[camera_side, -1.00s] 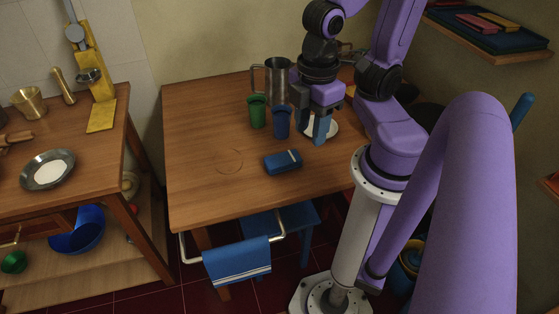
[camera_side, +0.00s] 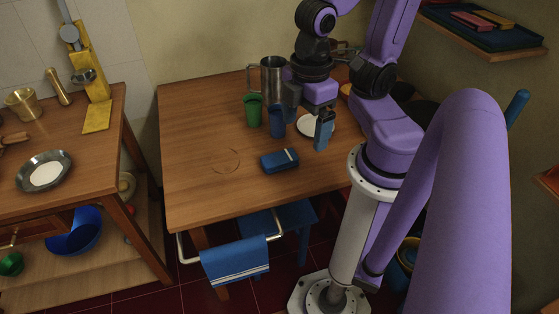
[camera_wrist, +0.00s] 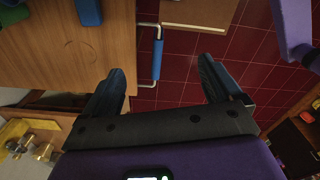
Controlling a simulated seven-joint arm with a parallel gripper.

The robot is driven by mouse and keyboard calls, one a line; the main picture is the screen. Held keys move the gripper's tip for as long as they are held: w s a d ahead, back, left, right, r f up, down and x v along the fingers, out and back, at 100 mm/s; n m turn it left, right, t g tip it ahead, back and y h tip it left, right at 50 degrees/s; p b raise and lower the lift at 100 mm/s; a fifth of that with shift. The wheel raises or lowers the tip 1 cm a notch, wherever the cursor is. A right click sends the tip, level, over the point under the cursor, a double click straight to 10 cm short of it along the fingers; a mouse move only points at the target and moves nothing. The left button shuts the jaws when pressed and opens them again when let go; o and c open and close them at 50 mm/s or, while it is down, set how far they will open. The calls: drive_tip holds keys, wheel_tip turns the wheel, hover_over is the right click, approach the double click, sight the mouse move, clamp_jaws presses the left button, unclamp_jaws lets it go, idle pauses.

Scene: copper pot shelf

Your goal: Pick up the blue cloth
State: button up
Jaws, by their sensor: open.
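A blue cloth (camera_side: 235,262) with pale stripes hangs over the rail at the table's front edge. It also shows edge-on from above in the wrist view (camera_wrist: 157,52), on the pale rail. A folded blue item with a white stripe (camera_side: 279,160) lies on the tabletop; I cannot tell whether it is cloth. Part of it shows at the wrist view's top edge (camera_wrist: 88,11). My gripper (camera_side: 306,134) is above the table's right part, behind the folded item and well away from the hanging cloth. In the wrist view its fingers (camera_wrist: 161,66) are wide apart and empty.
A blue stool (camera_side: 290,217) stands under the table. The tabletop's left half is clear.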

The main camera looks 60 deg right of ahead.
drive_tip(key=w+d+f+m, duration=0.1)
drive_tip(key=w+f+m, duration=0.2)
drive_tip(key=w+m, duration=0.65)
drive_tip(key=m, duration=2.9)
hover_over(282, 157)
drive_tip(key=f, duration=2)
drive_tip(key=shift+s+d, duration=0.2)
drive_tip(key=shift+s, duration=0.05)
drive_tip(key=shift+w+a+f, duration=0.1)
drive_tip(key=shift+w+f, duration=0.1)
drive_tip(key=shift+f, duration=0.8)
drive_tip(key=shift+w+a+f, duration=0.1)
drive_tip(key=shift+w+f, duration=0.05)
drive_tip(key=shift+f, duration=1.55)
drive_tip(key=shift+c, duration=0.3)
